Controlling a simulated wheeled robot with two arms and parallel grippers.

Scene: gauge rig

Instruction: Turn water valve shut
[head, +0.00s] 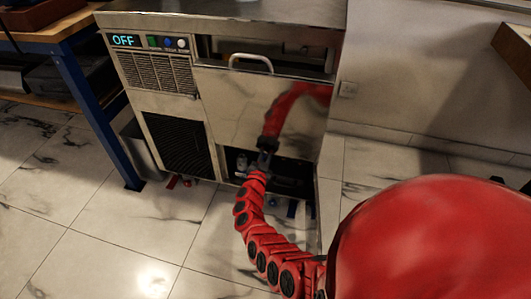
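A steel machine (262,98) with a lit "OFF" display stands against the wall. Below its front panel is a dark low opening (292,178) with small fittings inside. A small blue handle-like part (291,208) shows at the floor under the opening, and small red parts (173,181) lie lower left, under the grille. I cannot tell which is the water valve. My red arm, apparently the left, reaches up from the bottom middle. Its dark gripper (264,160) is at the upper edge of the opening, above and left of the blue part. Its fingers are too small to read. My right gripper is not seen.
The steel panel, with a bar handle (251,62), mirrors my red arm. A blue-legged workbench (92,105) stands at the left. The marble-tiled floor (110,230) in front is clear.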

